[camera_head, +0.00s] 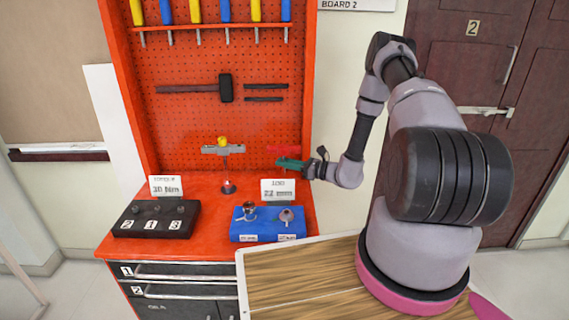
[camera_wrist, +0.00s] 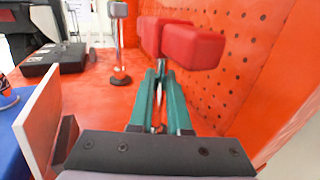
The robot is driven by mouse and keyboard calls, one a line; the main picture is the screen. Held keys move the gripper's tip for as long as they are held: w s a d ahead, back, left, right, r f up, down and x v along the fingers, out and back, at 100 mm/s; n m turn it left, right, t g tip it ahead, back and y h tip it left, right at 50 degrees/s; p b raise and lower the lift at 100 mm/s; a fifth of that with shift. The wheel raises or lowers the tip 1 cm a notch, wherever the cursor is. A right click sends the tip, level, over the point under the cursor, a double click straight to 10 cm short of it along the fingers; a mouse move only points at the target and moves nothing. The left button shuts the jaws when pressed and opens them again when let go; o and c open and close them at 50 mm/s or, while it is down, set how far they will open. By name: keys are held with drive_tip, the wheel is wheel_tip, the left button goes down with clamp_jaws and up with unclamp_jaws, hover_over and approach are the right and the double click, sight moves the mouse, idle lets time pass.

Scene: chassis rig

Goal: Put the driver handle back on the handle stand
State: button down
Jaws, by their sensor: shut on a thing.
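My gripper (camera_wrist: 162,72) has green fingers, closed on a thin grey shaft below a red two-lobed grip, which I take as the driver handle (camera_wrist: 193,46). In the head view the gripper (camera_head: 280,162) is above the bench, in front of the pegboard. The red handle (camera_head: 283,149) shows there faintly, just above the fingertips. An upright post stand (camera_head: 228,186) with a round base is left of the gripper; its grey crossbar and yellow knob are at the top. The stand's base (camera_wrist: 120,80) also shows in the wrist view. No label confirms it as the handle stand.
A blue block (camera_head: 247,238) with two metal pieces is at the bench front. A white 22 mm card (camera_head: 278,190) stands behind it. A black numbered block (camera_head: 150,228) is at the left. The orange pegboard (camera_head: 187,125) rises behind. Bare bench lies around the stand.

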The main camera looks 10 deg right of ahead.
drive_tip(key=c, duration=0.8)
unclamp_jaws()
